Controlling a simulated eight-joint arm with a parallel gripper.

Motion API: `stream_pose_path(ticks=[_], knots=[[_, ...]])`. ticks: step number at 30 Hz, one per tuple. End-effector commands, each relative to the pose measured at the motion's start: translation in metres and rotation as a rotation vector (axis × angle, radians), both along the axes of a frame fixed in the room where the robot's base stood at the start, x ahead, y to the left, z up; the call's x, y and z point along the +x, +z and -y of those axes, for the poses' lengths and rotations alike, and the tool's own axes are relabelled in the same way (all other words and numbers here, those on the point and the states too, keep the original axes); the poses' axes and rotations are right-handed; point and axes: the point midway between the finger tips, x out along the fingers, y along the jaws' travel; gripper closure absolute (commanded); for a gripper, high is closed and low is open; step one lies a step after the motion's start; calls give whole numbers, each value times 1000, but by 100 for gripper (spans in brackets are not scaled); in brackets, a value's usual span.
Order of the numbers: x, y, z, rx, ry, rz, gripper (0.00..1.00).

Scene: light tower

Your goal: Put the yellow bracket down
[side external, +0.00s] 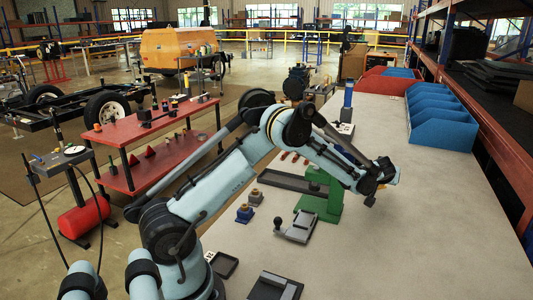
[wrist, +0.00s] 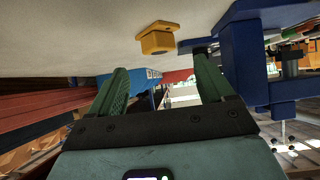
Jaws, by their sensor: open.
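The yellow bracket (wrist: 157,38) shows in the wrist view, which looks upside down. It appears to rest on the pale tabletop, with its flange against the surface. My gripper (wrist: 162,66) is open, its two green fingers spread wide. The bracket lies beyond the fingertips, roughly in line with the gap, and nothing is held between them. In the side view my gripper (side external: 381,178) is low over the table, right of the green stand. I cannot make out the bracket in the side view.
A blue upright fixture (wrist: 243,60) stands close to the right finger in the wrist view. The green stand (side external: 322,195) and a grey fixture (side external: 296,227) are left of my gripper. Blue bins (side external: 440,115) stand farther back. The table's right side is clear.

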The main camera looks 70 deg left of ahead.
Motion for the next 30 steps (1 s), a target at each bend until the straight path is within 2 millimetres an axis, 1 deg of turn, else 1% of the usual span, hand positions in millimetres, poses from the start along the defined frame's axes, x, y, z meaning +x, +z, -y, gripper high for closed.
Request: stream_pose_path(ticks=[6,9,15,22,30], knots=[[14,-18,-15,-1,3,0,19],[20,-24,-21,-1,1,-1,19],[26,-29,-27,0,0,0,19],[26,-29,-27,0,0,0,19],[26,-29,-26,0,0,0,60]])
